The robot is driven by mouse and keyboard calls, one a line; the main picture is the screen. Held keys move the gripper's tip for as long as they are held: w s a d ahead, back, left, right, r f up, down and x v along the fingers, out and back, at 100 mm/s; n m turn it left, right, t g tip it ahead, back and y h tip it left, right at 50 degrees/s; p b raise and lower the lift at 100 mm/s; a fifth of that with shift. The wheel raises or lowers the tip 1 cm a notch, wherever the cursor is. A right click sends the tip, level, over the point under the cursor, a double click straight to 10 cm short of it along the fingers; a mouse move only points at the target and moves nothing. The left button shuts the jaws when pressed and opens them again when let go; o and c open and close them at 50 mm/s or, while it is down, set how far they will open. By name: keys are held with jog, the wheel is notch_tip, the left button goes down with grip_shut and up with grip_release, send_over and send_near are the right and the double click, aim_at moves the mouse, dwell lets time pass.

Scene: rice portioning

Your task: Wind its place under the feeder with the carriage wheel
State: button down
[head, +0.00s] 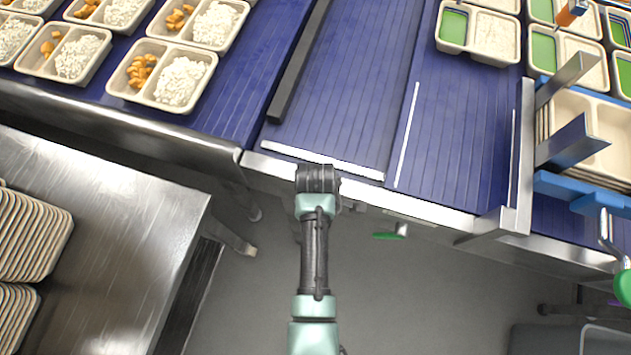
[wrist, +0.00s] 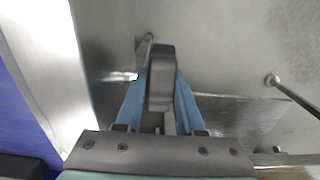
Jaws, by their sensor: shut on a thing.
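In the wrist view my gripper (wrist: 163,80) has its two blue fingers closed on a dark grey grip, which I take to be the handle of the carriage wheel (wrist: 161,62). The grip fills the space between the fingers, and the rest of the wheel is mostly hidden. In the head view my arm reaches to the front edge of the blue belt table, and its wrist hides the fingers and the grip. At the right a stack of empty trays (head: 606,135) sits in a metal and blue frame (head: 524,150); I cannot tell whether this is the feeder.
Filled rice trays (head: 163,75) stand on the belt (head: 225,95) at upper left. Trays with green compartments (head: 480,30) stand at upper right. A steel table (head: 110,240) with stacked trays (head: 30,235) is at left. A green handle (head: 388,236) sticks out below the belt edge.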

jog(key=shift+a+g+h+p, duration=0.25)
jog(key=shift+g+h+p, duration=0.05)
jog(key=shift+h, duration=0.6)
jog(key=shift+w+a+f+g+h, duration=0.1)
jog(key=shift+a+g+h, duration=0.15)
jog(key=shift+h, duration=0.65)
jog(key=shift+h+b, duration=0.35)
jog(key=shift+h, duration=0.15)
jog(key=c, duration=0.8)
grip_release()
